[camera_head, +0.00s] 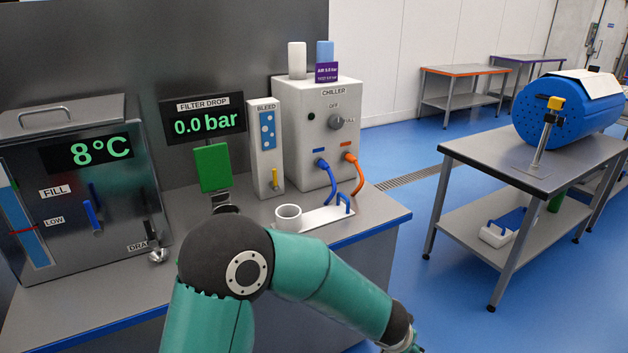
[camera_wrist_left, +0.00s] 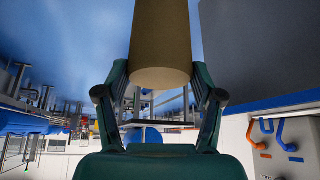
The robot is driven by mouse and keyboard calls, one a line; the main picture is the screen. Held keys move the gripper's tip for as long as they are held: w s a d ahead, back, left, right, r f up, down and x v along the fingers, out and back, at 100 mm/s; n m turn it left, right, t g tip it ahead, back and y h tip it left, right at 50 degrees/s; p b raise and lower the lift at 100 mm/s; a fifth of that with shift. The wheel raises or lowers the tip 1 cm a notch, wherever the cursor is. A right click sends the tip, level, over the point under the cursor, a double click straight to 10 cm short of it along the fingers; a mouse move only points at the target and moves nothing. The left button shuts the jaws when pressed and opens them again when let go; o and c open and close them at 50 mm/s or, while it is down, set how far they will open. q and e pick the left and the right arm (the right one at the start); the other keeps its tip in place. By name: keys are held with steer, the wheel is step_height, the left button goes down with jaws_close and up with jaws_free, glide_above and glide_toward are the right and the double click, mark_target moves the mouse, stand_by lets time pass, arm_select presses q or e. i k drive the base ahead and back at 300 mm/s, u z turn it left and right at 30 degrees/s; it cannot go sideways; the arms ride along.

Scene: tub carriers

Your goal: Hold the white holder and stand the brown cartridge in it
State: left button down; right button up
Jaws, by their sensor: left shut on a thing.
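The white holder (camera_head: 320,219) stands on the grey bench in the head view. It has a round open cup (camera_head: 288,217) at its left end and a blue handle (camera_head: 343,205) at its right end. The cup looks empty. The brown cartridge (camera_wrist_left: 160,40), a tan cylinder, shows in the left wrist view. My left gripper (camera_wrist_left: 160,76) is shut on it, one finger on each side, and its far end runs out of the picture. My right gripper is not in view.
A chiller (camera_head: 318,130) with hoses and a bleed panel (camera_head: 266,150) stand behind the holder. A green block (camera_head: 212,167) and a tank unit (camera_head: 80,200) are further left. Across blue floor, a side table (camera_head: 480,160) carries a blue drum (camera_head: 565,110).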

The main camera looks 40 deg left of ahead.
mark_target(289, 226)
steer(key=z, duration=0.8)
steer(key=i, duration=1.8)
steer(key=u, duration=0.95)
steer(key=i, duration=0.2)
steer(key=u, duration=2.2)
steer(key=k, duration=0.25)
steer(key=z, duration=0.1)
